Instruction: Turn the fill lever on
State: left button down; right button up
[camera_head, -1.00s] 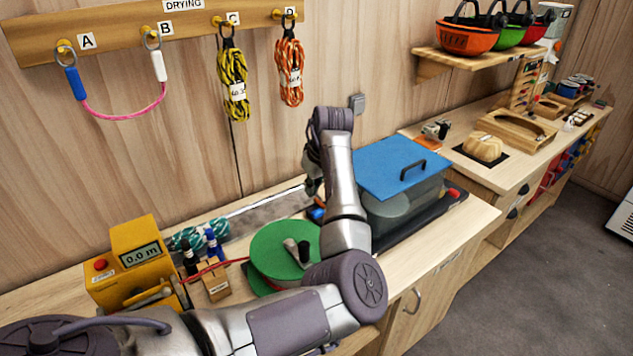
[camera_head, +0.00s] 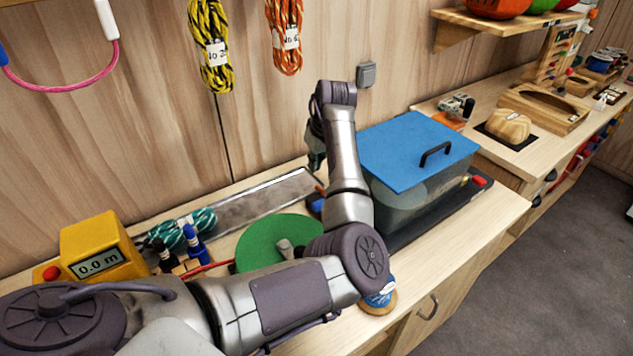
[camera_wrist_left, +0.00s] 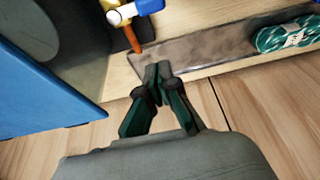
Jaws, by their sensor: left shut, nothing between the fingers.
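A tank with a blue lid (camera_head: 415,150) and clear walls stands on a dark base on the bench. At its left side is a small valve-like fitting with blue and orange parts (camera_head: 318,203). In the left wrist view, the fitting shows an orange lever (camera_wrist_left: 132,38), a white part and a blue part (camera_wrist_left: 150,6). A red knob (camera_head: 479,181) sits at the tank's right end. I cannot tell which is the fill lever. My left gripper (camera_head: 316,161) is shut and empty, behind and above the fitting; its fingertips (camera_wrist_left: 158,72) are apart from the orange lever. My right gripper is not in view.
A long grey metal plate (camera_head: 262,203) lies along the wall. A green disc (camera_head: 272,238), teal rope (camera_head: 185,228) and yellow meter (camera_head: 98,250) are left of the tank. Yellow-black rope (camera_head: 211,45) and orange rope (camera_head: 286,35) hang on the wall. The bench front is partly clear.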

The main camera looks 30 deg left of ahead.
pick_arm(q)
jog(key=p+x, duration=0.2)
jog(key=x, duration=0.8)
jog(key=d+p, duration=0.1)
jog(key=s+d, duration=0.1)
jog(key=d+p, duration=0.1)
jog(key=shift+s+d+r+p, duration=0.1)
jog(key=shift+s+d+p, duration=0.15)
jog(key=shift+d+p, duration=0.1)
jog(key=shift+a, duration=0.1)
